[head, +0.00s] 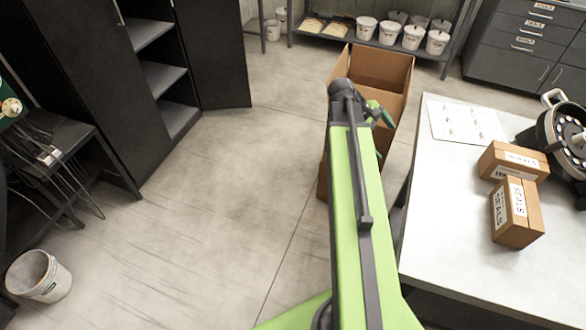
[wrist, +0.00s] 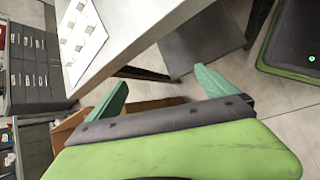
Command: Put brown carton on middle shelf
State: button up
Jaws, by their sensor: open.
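Two small brown cartons with white labels sit on the white table: one (head: 513,162) lies farther back, the other (head: 517,213) nearer, its label reading "SEALS". They are close together or touching. A dark cabinet stands open at upper left; its middle visible shelf (head: 162,77) looks empty. My gripper (head: 378,113) is left of the table, over the large open cardboard box (head: 385,66) on the floor. In the wrist view my gripper (wrist: 160,92) is open with green fingers apart and nothing between them. Neither small carton shows in the wrist view.
A rack with white buckets (head: 388,33) and grey drawers (head: 525,40) stand behind. A white bucket (head: 40,277) is at lower left. The floor before the cabinet is clear.

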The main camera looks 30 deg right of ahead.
jog(key=w+a+f+m+t+y, duration=0.1)
jog(key=w+a+f+y, duration=0.1)
jog(key=a, duration=1.1)
jog(key=w+a+f+m+t+y, duration=0.1)
jog(key=w+a+f+m+y, duration=0.1)
jog(key=a, duration=1.2)
jog(key=w+a+f+m+t+y, duration=0.1)
jog(key=w+a+y, duration=0.2)
jog(key=a, duration=1.1)
jog(key=shift+w+f+m+t, duration=0.4)
jog(key=shift+w, duration=0.05)
jog(key=shift+o, duration=0.4)
jog(key=shift+a, duration=0.3)
